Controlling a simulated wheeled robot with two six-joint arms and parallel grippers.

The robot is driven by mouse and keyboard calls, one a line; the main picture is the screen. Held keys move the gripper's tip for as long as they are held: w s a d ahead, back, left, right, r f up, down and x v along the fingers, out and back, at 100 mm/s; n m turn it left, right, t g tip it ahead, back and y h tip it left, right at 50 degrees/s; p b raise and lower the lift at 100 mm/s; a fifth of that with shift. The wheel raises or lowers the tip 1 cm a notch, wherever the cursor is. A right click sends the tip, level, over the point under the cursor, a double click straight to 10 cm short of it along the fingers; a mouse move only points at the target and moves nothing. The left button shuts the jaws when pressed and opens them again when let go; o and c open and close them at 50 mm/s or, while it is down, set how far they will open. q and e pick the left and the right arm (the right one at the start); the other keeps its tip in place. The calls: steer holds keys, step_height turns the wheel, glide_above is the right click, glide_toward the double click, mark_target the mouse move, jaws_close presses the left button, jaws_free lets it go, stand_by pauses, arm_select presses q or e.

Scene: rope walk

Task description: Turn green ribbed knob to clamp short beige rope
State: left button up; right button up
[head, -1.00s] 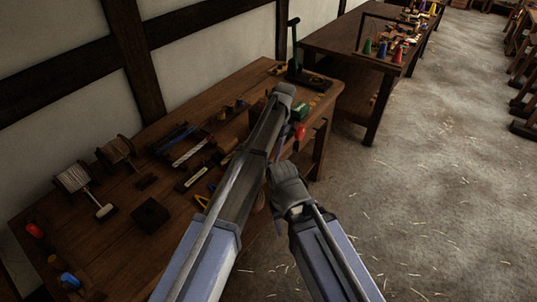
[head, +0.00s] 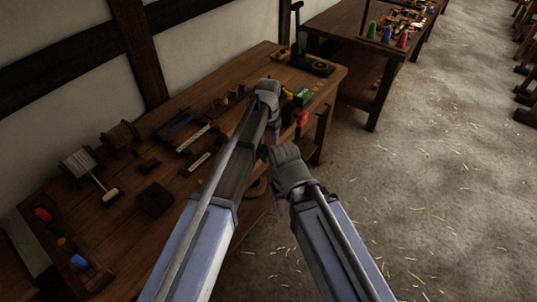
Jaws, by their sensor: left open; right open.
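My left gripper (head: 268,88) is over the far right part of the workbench. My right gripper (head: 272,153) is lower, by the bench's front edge. Both are open; their fingers are mostly hidden by my own wrists, and I see nothing held. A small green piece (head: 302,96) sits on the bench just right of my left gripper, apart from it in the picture. It may be the green knob, but its ribs are too small to tell. A red knob (head: 302,118) is below it at the front edge. I cannot pick out the short beige rope; my arms hide part of the bench.
The workbench (head: 120,225) holds two spools (head: 77,161), a dark block (head: 154,199) and several tools on its left. A green-handled lever device (head: 310,64) stands at its far end. A second table (head: 345,40) is behind.

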mark_target(268, 155)
arm_select(q)
steer(key=shift+f+b, duration=3.75)
steer(key=shift+f, duration=0.1)
jaws_close()
